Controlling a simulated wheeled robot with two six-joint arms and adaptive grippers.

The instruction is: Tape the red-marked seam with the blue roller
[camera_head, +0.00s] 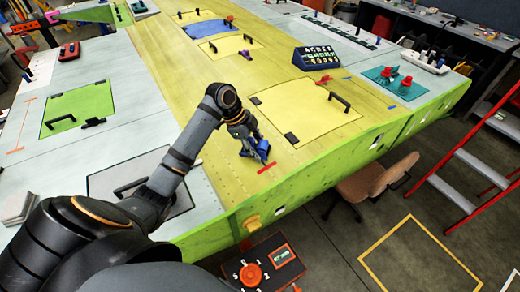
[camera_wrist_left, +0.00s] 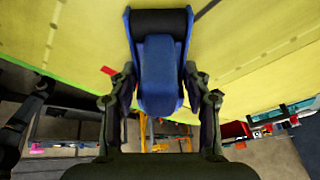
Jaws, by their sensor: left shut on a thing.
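My left gripper (camera_head: 258,153) is over the yellow-green wing skin near its front edge. It is shut on the blue roller (camera_head: 259,147). In the left wrist view the blue roller (camera_wrist_left: 160,75) sits between the two fingers (camera_wrist_left: 160,108), with its dark roller end pointing away from the palm. A short red mark (camera_head: 266,167) lies on the wing just in front of the roller; a bit of red also shows beside the left finger (camera_wrist_left: 109,71). I cannot tell whether the roller touches the skin. My right gripper is not in view.
A yellow panel with a black handle (camera_head: 305,112) lies right of the gripper. A grey panel (camera_head: 112,186) lies to the left. A teal tray with red parts (camera_head: 396,82) is at the right. A brown chair (camera_head: 370,185) and red ladder (camera_head: 480,165) stand beyond the wing's green edge.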

